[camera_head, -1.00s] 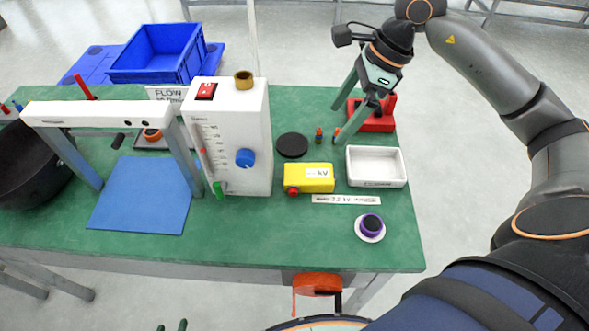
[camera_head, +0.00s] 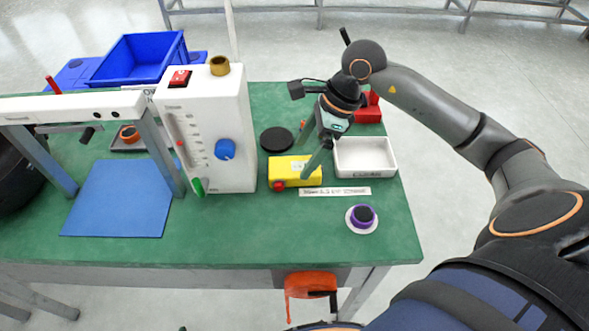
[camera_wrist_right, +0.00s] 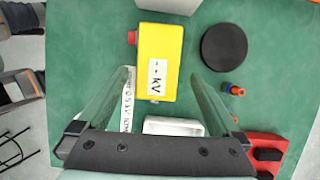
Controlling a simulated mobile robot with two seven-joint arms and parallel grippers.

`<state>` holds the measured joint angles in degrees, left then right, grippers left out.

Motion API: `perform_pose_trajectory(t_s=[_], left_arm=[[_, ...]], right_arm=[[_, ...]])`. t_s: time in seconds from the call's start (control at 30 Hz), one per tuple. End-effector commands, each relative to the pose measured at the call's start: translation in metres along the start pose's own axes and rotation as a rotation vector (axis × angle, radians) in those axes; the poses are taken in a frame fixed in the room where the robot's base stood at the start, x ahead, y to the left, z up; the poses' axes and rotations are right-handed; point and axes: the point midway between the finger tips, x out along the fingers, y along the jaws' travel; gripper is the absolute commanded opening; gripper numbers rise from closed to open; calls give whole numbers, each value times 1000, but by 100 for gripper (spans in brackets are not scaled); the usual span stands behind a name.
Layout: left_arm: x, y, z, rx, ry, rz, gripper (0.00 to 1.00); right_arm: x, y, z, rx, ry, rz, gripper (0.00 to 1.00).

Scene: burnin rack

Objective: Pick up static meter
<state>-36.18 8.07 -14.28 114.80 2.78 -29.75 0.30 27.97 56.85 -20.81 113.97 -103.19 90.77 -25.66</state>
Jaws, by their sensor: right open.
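The static meter is a yellow box (camera_head: 290,169) with a white kV label and a red knob at its left front. It lies on the green bench, right of the white flow unit. In the right wrist view the yellow meter (camera_wrist_right: 160,58) sits upper middle, between the lines of the two fingers. My right gripper (camera_head: 304,163) is open and empty, pointing down over the meter's right end. One fingertip overlaps that end in the head view; I cannot tell whether it touches. In the wrist view the open fingers (camera_wrist_right: 161,73) are wider apart than the meter.
A white tray (camera_head: 366,172) stands just right of the meter, with a paper label strip (camera_head: 335,192) in front. A black disc (camera_head: 276,139) lies behind it. The tall white flow unit (camera_head: 232,130) stands left. A purple-ringed knob (camera_head: 363,217) sits front right.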

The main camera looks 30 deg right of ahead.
Motion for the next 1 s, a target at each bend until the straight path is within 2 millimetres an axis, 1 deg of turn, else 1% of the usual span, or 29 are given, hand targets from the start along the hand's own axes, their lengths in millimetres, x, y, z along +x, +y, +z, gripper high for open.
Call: perform_pose_trajectory(t_s=[0.03, 0.13, 0.2, 0.3, 1.0], left_arm=[[0, 0, -1, 1, 0, -1, 50], [0, -1, 0, 1, -1, -1, 50], [1, -1, 1, 1, -2, -1, 50], [1, -1, 3, 1, -5, -2, 50], [4, -2, 6, 1, -3, -2, 50]], right_arm=[[9, 3, 2, 0, -2, 7, 100], [25, 4, 4, 2, -2, 5, 100], [33, 4, 4, 1, -2, 3, 100], [39, 4, 3, 1, 0, 2, 100], [43, 3, 2, -1, -1, 0, 100]])
